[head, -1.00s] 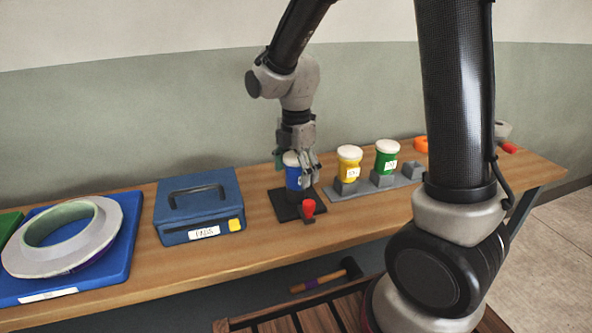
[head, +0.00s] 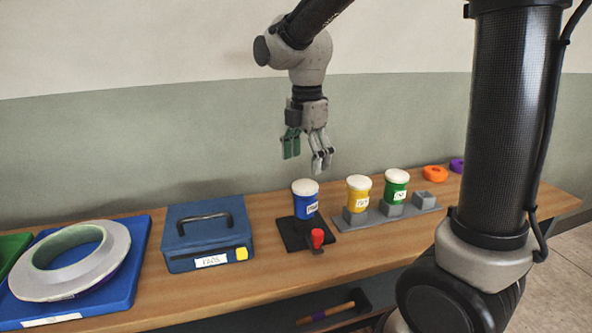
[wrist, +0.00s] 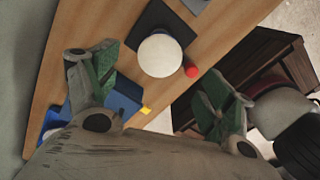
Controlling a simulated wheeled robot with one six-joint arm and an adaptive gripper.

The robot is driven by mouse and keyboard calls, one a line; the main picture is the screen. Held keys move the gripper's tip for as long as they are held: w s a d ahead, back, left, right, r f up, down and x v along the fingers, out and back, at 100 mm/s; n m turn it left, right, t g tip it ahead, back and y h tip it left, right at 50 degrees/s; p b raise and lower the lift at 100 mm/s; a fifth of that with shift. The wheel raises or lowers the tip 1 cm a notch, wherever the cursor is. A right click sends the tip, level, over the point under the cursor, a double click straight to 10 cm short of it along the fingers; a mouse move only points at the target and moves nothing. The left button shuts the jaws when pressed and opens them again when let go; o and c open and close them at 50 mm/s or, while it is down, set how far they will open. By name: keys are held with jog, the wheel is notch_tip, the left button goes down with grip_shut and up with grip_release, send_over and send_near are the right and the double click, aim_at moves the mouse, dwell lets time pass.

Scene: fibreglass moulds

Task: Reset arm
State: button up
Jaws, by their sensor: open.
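My gripper (head: 306,158) is open and empty. It hangs fingers down in the air above a blue jar (head: 305,203) with a white lid, clear of it. The jar stands upright on a black base plate (head: 291,238) with a red knob (head: 317,237) at its front. In the wrist view my gripper's fingers (wrist: 162,88) are spread wide, and the jar's white lid (wrist: 160,56) lies below between them.
A grey rack (head: 415,210) right of the jar holds a yellow jar (head: 358,195) and a green jar (head: 396,188). Left are a blue case (head: 207,236) and a blue tray (head: 138,262) with a grey ring mould (head: 105,272). A hammer (head: 335,308) lies below the table.

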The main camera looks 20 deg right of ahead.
jog(key=shift+r, duration=0.2)
jog(key=shift+m, duration=1)
jog(key=shift+s+d+f+m, duration=0.15)
jog(key=shift+f+m, duration=0.1)
jog(key=shift+m, duration=0.75)
jog(key=s+d+r+m+t, duration=0.2)
jog(key=s+d+m, duration=0.5)
jog(key=s+m, duration=0.2)
jog(key=s+d+r+m+t, duration=0.2)
jog(key=s+d+m, duration=0.5)
jog(key=s+m, duration=0.2)
jog(key=shift+s+d+r+m, duration=0.3)
jog(key=shift+s+r, duration=0.05)
jog(key=shift+r, duration=0.05)
